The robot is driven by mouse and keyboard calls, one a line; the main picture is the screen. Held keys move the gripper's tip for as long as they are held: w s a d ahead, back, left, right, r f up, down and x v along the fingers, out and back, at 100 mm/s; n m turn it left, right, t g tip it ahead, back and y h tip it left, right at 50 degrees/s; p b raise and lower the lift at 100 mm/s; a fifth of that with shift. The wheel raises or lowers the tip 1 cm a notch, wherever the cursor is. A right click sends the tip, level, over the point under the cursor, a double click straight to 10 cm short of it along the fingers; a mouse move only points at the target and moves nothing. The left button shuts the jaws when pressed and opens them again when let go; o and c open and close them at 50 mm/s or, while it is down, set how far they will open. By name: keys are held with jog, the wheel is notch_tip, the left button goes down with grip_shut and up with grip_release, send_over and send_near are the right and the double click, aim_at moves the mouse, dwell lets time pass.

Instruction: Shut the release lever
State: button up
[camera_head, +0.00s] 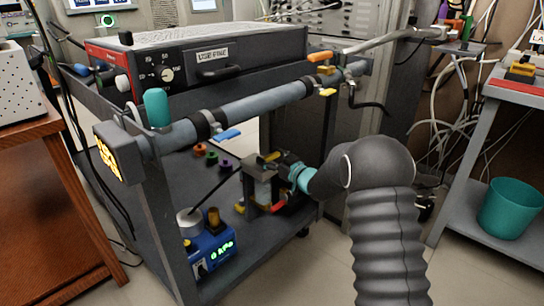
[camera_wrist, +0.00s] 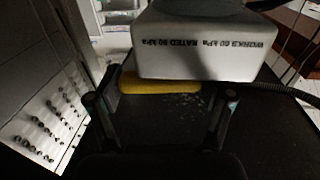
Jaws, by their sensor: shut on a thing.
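A small glass-walled unit with a grey frame (camera_head: 262,185) stands on the cart's lower shelf. My gripper (camera_head: 281,160) reaches it from the right, at its top. A yellow lever (camera_head: 269,156) shows at the unit's top, next to the fingers. In the wrist view a yellow bar (camera_wrist: 160,83) lies between the two spread fingers of my gripper (camera_wrist: 162,100), in front of a white block (camera_wrist: 205,45) marked "WORKS 60 kPa RATED 80 kPa". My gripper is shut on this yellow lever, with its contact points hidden. A red handle (camera_head: 279,207) sits low on the unit.
A grey pipe (camera_head: 255,103) with a blue handle (camera_head: 228,134) and a yellow handle (camera_head: 328,92) runs above the shelf. A blue device (camera_head: 208,250) stands front left of the unit. A teal bin (camera_head: 508,208) is at right. Floor between is open.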

jog(key=shift+w+a+r+n+g+y+p, duration=0.1)
jog(key=shift+n+g+y+p, duration=0.1)
jog(key=shift+n+g+y, duration=0.2)
jog(key=shift+a+n+g+y+p, duration=0.1)
jog(key=shift+n+g+y+p, duration=0.15)
jog(key=shift+g, duration=0.25)
jog(key=o, duration=1.1)
jog(key=shift+c, duration=0.2)
jog(key=shift+d, duration=0.2)
jog(key=v, duration=1.1)
jog(key=shift+s+d, duration=0.25)
jog(key=shift+s, duration=0.1)
